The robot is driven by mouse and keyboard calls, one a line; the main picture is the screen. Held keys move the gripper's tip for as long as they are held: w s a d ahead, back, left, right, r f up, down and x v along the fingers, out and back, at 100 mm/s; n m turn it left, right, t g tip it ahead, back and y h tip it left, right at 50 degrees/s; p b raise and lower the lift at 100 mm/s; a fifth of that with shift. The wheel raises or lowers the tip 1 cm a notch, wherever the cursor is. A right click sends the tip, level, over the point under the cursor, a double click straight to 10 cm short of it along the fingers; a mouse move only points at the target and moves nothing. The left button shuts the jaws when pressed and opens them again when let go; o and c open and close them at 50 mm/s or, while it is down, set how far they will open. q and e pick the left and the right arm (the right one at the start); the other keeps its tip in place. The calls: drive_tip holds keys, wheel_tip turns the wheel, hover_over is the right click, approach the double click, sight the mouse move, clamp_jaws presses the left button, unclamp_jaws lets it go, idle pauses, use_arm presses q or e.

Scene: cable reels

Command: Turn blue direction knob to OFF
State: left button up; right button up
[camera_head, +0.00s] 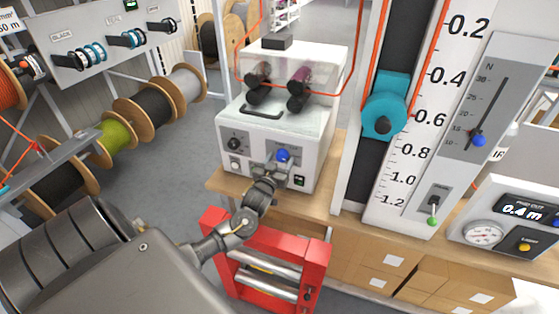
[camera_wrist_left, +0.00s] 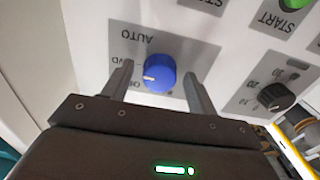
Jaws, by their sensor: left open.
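The blue direction knob (camera_head: 282,155) is on the front panel of the white machine (camera_head: 325,120). In the left wrist view the knob (camera_wrist_left: 159,74) has a white pointer mark on its left side. The labels around it appear upside down; AUTO reads clearly and the others are partly hidden. My left gripper (camera_wrist_left: 154,85) is open, with one finger on each side of the knob and a visible gap to it on both sides. In the head view the gripper (camera_head: 275,167) is at the knob and hides the panel below it. My right gripper is not in view.
A black knob (camera_head: 234,144) is left of the blue one; the wrist view shows a black knob (camera_wrist_left: 277,95) and a green START button (camera_wrist_left: 295,4). A red roller frame (camera_head: 268,262) stands below my arm. A teal motor part (camera_head: 385,108) is at the right.

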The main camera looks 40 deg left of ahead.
use_arm(q)
drive_tip(key=shift+c, duration=0.5)
drive_tip(key=c, duration=0.9)
drive_tip(key=shift+n, duration=0.4)
drive_tip(key=n, duration=0.3)
drive_tip(key=shift+d+n, duration=0.1)
drive_tip(key=shift+n, duration=2.4)
drive_tip(key=o, duration=1)
